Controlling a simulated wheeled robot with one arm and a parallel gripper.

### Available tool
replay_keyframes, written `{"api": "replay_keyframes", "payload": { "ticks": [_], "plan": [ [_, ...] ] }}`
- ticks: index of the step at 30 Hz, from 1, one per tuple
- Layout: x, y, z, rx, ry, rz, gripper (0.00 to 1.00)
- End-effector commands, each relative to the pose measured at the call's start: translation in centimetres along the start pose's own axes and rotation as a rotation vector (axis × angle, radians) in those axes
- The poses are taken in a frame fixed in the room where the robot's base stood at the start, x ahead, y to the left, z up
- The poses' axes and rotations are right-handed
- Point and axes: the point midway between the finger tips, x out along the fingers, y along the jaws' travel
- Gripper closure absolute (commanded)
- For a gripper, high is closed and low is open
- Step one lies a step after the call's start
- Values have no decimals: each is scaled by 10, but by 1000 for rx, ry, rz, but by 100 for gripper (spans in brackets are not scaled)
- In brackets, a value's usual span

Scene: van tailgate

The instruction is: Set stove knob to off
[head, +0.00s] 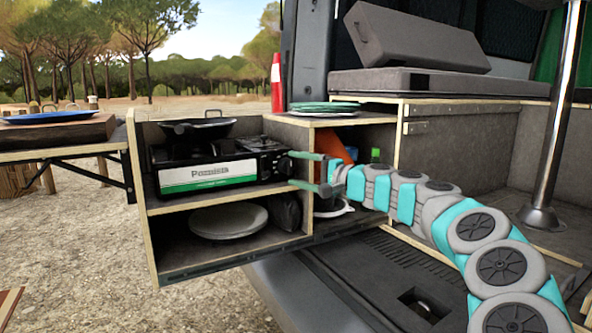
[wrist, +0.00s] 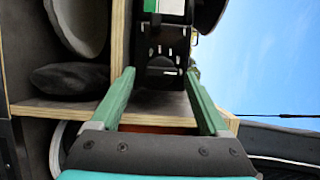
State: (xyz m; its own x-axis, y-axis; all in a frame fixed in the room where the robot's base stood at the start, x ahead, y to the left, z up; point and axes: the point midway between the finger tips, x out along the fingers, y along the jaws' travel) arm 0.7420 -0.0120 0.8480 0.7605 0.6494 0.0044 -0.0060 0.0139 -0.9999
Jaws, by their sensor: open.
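The portable gas stove (head: 208,172) sits on the upper shelf of the pull-out cabinet, black with a white and green front. Its black right end (head: 262,160) faces my gripper (head: 293,169). The stove knob cannot be made out clearly in either view, so its setting cannot be told. My gripper is open and empty, its two green fingers just right of the stove. In the wrist view, turned on its side, the fingers (wrist: 160,72) stand apart, with the stove's black slotted end (wrist: 163,60) between and beyond them.
A black pan (head: 198,129) rests on the stove. A wooden cabinet divider (head: 313,185) is close to my gripper. Below are a grey plate (head: 228,222) and a dark bag (head: 286,212). Green plates (head: 324,107) lie on the cabinet top. Open space is in front of the cabinet.

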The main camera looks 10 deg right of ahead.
Motion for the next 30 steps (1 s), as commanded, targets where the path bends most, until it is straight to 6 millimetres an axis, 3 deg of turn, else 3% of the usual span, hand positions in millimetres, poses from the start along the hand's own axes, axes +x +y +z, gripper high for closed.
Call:
{"api": "replay_keyframes", "payload": {
  "ticks": [6, 14, 26, 29, 30],
  "plan": [
    [-37, -2, -2, -1, 4, -4, 21],
    [-67, 0, 0, 0, 1, -2, 21],
    [-70, 0, 2, -2, -2, 1, 21],
    [-67, -4, 18, -25, -31, 17, 21],
    [-64, -6, 32, -43, -56, 31, 21]
  ]
}}
